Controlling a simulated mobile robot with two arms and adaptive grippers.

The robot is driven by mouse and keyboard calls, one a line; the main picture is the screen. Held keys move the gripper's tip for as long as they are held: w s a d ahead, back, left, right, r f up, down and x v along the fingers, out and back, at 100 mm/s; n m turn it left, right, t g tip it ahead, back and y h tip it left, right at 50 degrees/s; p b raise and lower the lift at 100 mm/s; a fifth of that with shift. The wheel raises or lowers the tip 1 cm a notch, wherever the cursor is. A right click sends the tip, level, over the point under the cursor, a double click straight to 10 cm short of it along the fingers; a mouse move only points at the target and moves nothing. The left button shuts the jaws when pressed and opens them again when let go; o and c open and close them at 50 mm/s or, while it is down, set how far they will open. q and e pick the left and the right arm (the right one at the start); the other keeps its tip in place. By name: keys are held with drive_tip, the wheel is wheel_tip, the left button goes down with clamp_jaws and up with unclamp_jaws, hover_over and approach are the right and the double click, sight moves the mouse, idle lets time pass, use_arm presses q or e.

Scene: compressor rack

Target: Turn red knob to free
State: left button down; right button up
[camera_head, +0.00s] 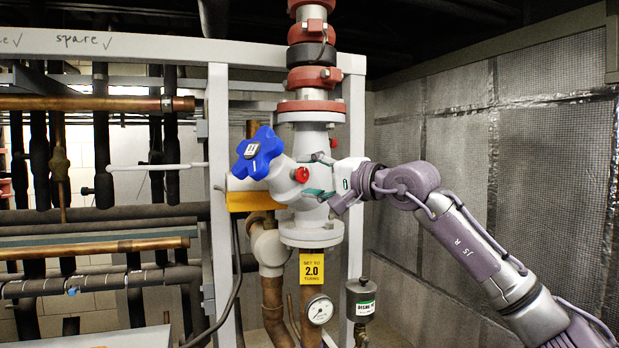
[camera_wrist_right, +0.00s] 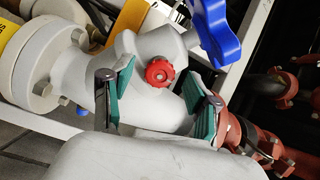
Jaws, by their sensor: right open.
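The small red knob (camera_head: 301,174) sits on the side of the grey valve body (camera_head: 312,143). In the right wrist view the red knob (camera_wrist_right: 160,73) shows ribbed edges and a central screw. My right gripper (camera_head: 319,175) reaches in from the right, close to the valve body. In the right wrist view its two green-padded fingers (camera_wrist_right: 158,99) are spread apart, one on each side of the knob, with nothing between them touching the pads. Whether a pad touches the valve body I cannot tell. My left gripper is not in view.
A large blue handwheel (camera_head: 258,153) is left of the red knob. Below are a yellow tag reading "SET TO 2.0 TURNS" (camera_head: 312,268), a round gauge (camera_head: 320,310) and a dark canister (camera_head: 360,299). A white frame post (camera_head: 219,130) stands left. A quilted wall (camera_head: 450,130) is at right.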

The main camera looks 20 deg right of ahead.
drive_tip(key=v, duration=1.1)
drive_tip(key=shift+s+d, duration=0.15)
drive_tip(key=shift+s, duration=0.15)
drive_tip(key=shift+f, duration=0.1)
